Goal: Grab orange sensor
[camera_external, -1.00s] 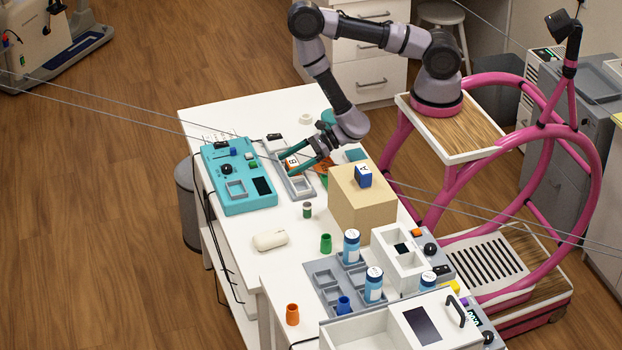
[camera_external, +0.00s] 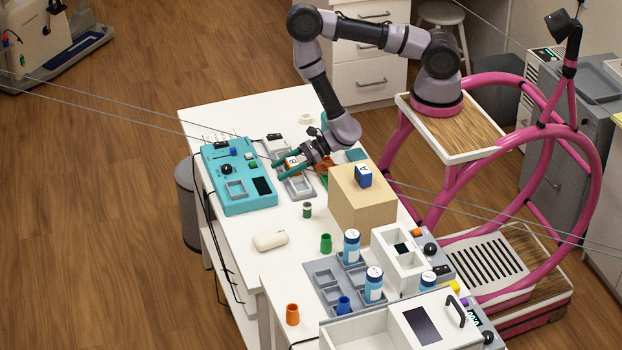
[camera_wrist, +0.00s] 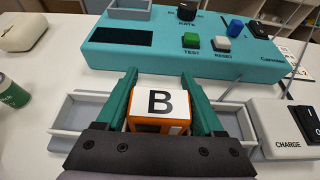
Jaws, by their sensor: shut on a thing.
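In the external view the sensor (camera_external: 292,161) shows small beside my gripper (camera_external: 278,168), above the tray (camera_external: 300,187), partly hidden by the fingers.
A teal control box (camera_external: 238,180) stands just left of the tray, with a charger unit (camera_wrist: 290,130) at the tray's end. A tan box (camera_external: 358,210) carrying a blue block (camera_external: 363,176) marked A stands to the right.

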